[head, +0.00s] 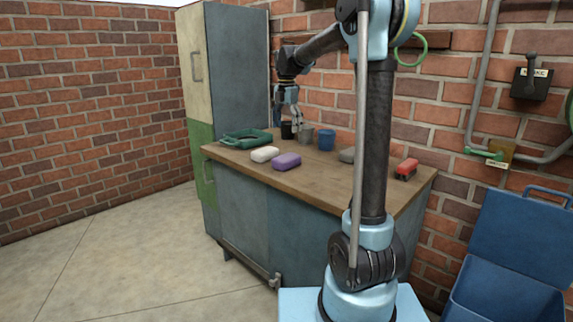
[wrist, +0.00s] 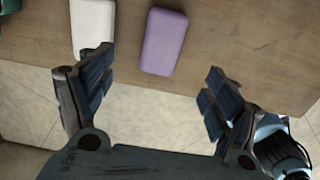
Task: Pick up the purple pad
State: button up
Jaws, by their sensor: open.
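The purple pad (head: 286,161) is a rounded block lying flat on the wooden worktop, near its front edge. In the wrist view the purple pad (wrist: 164,41) shows whole, ahead of the gap between my fingers and roughly centred on it. My gripper (head: 289,115) hangs above the back of the worktop in the head view, fingers downward. In the wrist view my gripper (wrist: 152,88) is open with its fingers wide apart and nothing between them. It does not touch the pad.
A white pad (head: 265,154) lies just left of the purple one. A green tray (head: 246,138) is further left. A blue cup (head: 326,140), a grey cup (head: 306,136) and a black cup (head: 287,130) stand behind. A red object (head: 406,169) lies at the right. The worktop (head: 318,182) is clear right of the pad.

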aim_at(287, 156)
notch_tip(287, 156, down, 9)
jog(key=shift+f, duration=0.1)
jog(key=shift+s+f, duration=0.15)
jog(key=shift+f, duration=1.2)
jog(key=shift+s+f, duration=0.1)
jog(key=shift+f, duration=1.25)
jog(key=c, duration=1.2)
jog(key=shift+r, duration=0.15)
notch_tip(287, 156, up, 10)
jog(key=shift+f, duration=0.1)
